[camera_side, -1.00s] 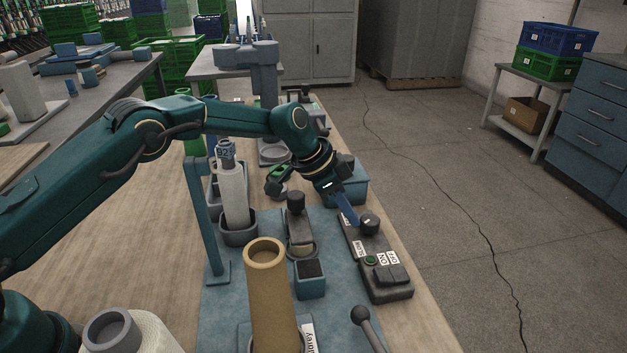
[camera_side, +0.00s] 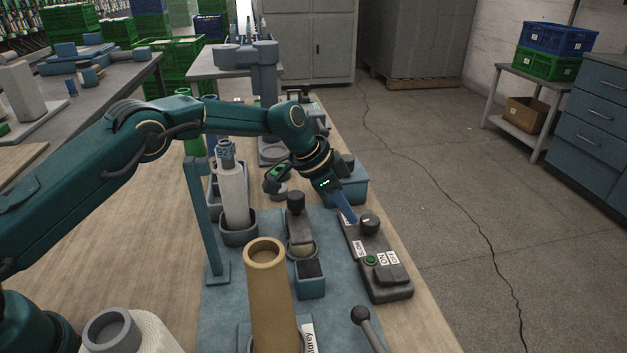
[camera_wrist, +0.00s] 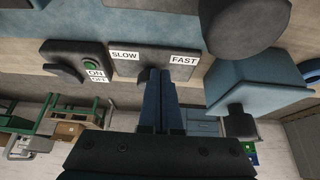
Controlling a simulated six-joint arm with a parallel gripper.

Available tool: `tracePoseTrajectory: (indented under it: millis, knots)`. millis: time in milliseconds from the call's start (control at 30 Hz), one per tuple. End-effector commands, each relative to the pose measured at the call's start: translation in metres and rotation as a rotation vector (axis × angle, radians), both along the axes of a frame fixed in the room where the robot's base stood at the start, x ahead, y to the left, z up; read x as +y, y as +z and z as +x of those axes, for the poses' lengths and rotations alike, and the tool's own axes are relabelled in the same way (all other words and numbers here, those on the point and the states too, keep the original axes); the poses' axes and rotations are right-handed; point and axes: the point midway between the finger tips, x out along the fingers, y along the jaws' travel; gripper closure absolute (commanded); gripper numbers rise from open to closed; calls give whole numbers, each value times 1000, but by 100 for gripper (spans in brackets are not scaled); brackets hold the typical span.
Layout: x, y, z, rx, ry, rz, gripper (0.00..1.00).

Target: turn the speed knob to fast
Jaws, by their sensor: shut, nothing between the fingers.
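In the wrist view my shut fingers (camera_wrist: 160,75) point at the panel between the SLOW label (camera_wrist: 124,55) and the FAST label (camera_wrist: 184,60).
A tan cone (camera_side: 271,300), a white yarn cone (camera_side: 235,195) and a ball-topped lever (camera_side: 361,316) stand nearby. A blue box (camera_side: 350,185) is behind my gripper.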

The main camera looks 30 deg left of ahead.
Motion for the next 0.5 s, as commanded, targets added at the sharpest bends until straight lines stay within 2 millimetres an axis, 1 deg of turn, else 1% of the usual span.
tracePoseTrajectory:
  millis: [167, 500]
  knots:
    - [3, 5, -1, -1, 0, 1, 100]
    - [4, 44, -1, -3, 0, 3, 100]
